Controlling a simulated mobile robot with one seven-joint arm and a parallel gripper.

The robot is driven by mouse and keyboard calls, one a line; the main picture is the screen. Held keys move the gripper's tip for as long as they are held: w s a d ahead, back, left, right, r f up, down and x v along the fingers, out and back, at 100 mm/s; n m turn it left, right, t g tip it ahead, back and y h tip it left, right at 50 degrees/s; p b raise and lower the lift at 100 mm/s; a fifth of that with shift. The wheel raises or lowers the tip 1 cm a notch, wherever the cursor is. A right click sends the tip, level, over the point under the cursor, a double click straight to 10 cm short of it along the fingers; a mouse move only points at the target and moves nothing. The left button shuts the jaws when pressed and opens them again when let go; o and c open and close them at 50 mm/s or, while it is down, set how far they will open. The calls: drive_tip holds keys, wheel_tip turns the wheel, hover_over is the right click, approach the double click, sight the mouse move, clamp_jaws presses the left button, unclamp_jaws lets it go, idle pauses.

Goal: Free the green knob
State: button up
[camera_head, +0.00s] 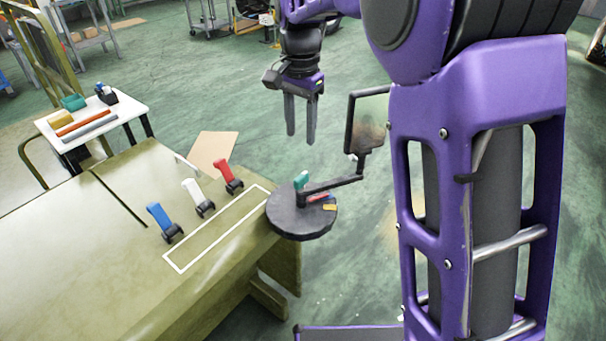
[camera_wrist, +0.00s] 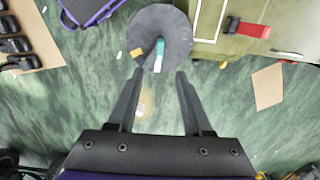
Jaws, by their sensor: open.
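The green knob (camera_head: 301,179) stands up on a dark round disc (camera_head: 285,222) at the table's corner. In the wrist view the green knob (camera_wrist: 160,47) shows on the disc (camera_wrist: 176,22), with a paler end toward my gripper. A dark bar (camera_head: 335,184) runs from beside the knob to an upright framed panel (camera_head: 368,112). Small red (camera_head: 318,197) and yellow (camera_head: 329,207) pieces lie on the disc by the knob. My gripper (camera_head: 300,135) is open and empty above the disc, pointing down. In the wrist view its fingertips (camera_wrist: 158,78) are apart, short of the knob in the picture.
Blue (camera_head: 158,217), white (camera_head: 192,190) and red (camera_head: 222,169) levers stand on the table (camera_head: 120,260) left of a white outlined strip (camera_head: 216,232). A small white table (camera_head: 95,122) with bins stands behind. Open floor lies beyond the disc.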

sight(301, 176)
wheel_tip(301, 176, down, 12)
drive_tip(key=shift+f+b, duration=0.2)
drive_tip(key=shift+b, duration=0.75)
clamp_jaws()
